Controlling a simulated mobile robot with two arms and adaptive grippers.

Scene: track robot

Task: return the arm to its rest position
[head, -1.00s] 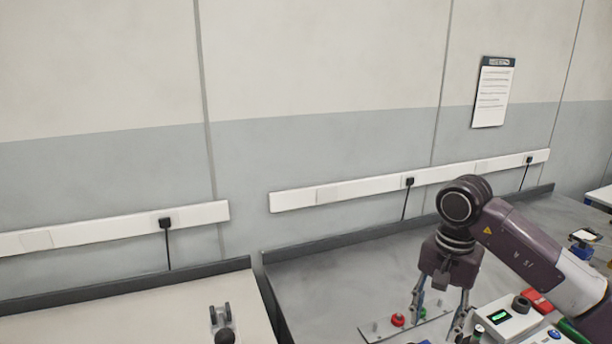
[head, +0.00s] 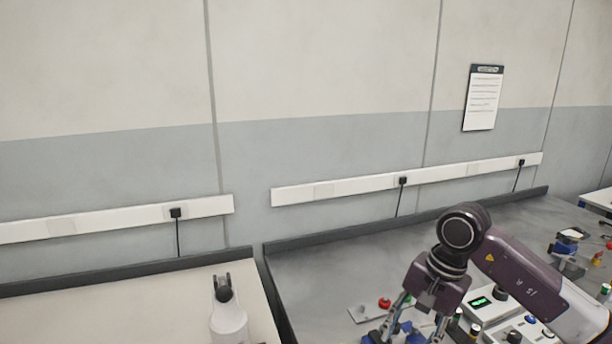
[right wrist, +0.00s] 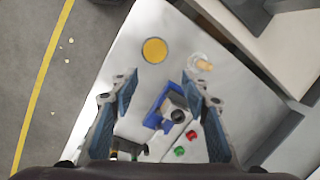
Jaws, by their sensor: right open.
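My right arm comes in from the right in the head view. Its right gripper (head: 412,333) hangs down over the grey bench (head: 330,270), with its fingertips cut off by the lower edge. In the right wrist view the gripper (right wrist: 160,84) is open, its two fingers wide apart with nothing held between them. Below the fingers a blue holder (right wrist: 153,116) with a grey and black part lies on the pale surface. My left gripper is not in view.
A control box (head: 487,303) with a green display stands beside the right arm. In the wrist view a yellow disc (right wrist: 154,50), a small clear dish (right wrist: 200,64), and red (right wrist: 191,135) and green (right wrist: 179,151) knobs lie nearby. The bench's back left is clear.

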